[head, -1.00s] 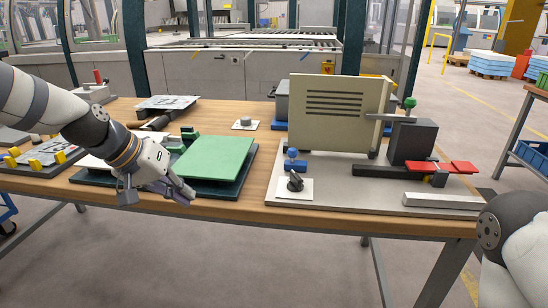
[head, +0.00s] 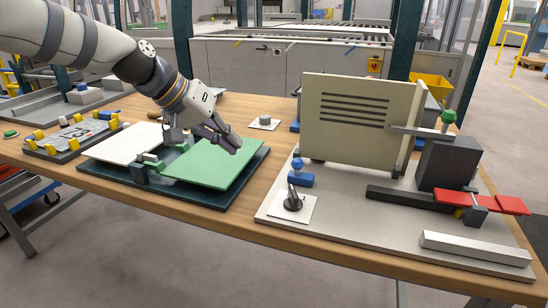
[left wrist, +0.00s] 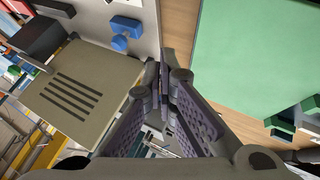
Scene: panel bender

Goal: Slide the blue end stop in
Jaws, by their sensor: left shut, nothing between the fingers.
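The blue end stop (head: 300,179) is a small blue block with a round blue knob on top. It sits on the light grey base plate (head: 365,228), at the left front of the upright beige slotted panel (head: 350,115). It also shows in the left wrist view (left wrist: 124,27), at the top left. My left gripper (head: 232,147) is shut and empty above the green plate (head: 212,163), to the left of the end stop and apart from it. In the left wrist view its closed fingertips (left wrist: 163,62) point toward the gap between base plate and green plate. My right gripper is out of view.
A black knob on a white plate (head: 308,205) stands just in front of the end stop. A dark block with a green knob (head: 449,117) and a red handle (head: 490,202) are at the right. A light bar (head: 475,254) lies in front. Bare wood (head: 258,185) separates the fixtures.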

